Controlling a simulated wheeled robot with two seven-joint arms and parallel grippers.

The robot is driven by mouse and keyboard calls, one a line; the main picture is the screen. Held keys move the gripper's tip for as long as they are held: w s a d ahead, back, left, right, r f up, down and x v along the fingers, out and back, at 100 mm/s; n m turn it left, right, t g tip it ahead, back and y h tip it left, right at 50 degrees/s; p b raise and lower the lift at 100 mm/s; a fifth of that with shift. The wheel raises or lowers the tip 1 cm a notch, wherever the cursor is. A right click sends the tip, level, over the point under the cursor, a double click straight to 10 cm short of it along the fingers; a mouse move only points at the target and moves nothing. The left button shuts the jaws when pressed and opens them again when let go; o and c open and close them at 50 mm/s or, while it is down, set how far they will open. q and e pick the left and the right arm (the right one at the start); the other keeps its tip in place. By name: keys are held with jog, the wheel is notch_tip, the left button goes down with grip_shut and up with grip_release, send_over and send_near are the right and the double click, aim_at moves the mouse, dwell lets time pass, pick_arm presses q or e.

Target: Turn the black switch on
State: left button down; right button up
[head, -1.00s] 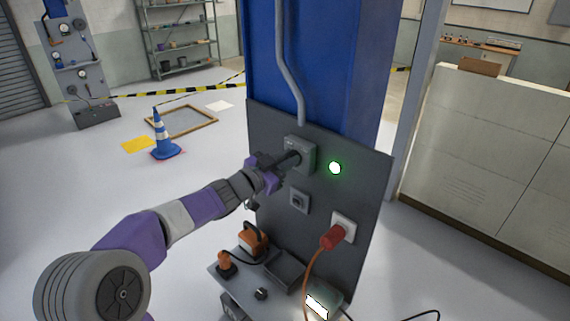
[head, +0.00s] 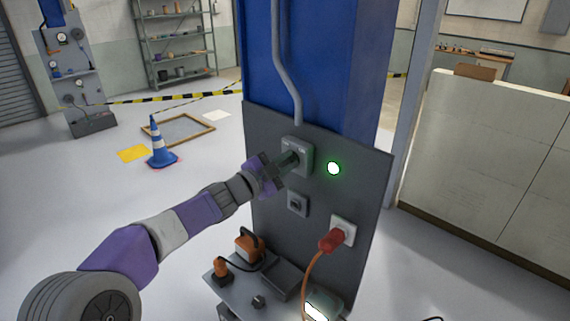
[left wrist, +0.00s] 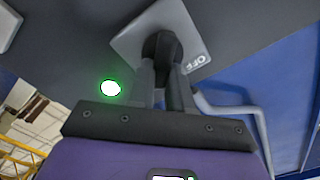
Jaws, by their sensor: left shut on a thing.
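The black switch's grey box (head: 305,153) is mounted high on the dark panel of the blue column. In the left wrist view its grey plate (left wrist: 137,42) carries the word OFF, and its dark knob (left wrist: 161,47) shows beyond my fingers. My left gripper (head: 285,164) is at the switch, shut on its knob, which the fingers partly hide. In the left wrist view the two fingers (left wrist: 163,84) reach the knob. A green lamp (head: 334,168) glows right of the box. My right gripper is not in view.
A second, smaller switch (head: 298,203) sits below the box. A red plug (head: 332,240) with an orange cable is in a socket lower right. A shelf (head: 235,285) with orange plugs juts out beneath. A traffic cone (head: 160,148) stands on the floor at left.

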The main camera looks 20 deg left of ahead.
pick_arm(q)
jog(key=shift+r, duration=0.15)
jog(key=c, duration=1)
grip_release()
jog(key=shift+w, duration=0.1)
jog(key=shift+c, duration=0.2)
jog(key=v, duration=0.7)
jog(key=shift+s+p, duration=0.35)
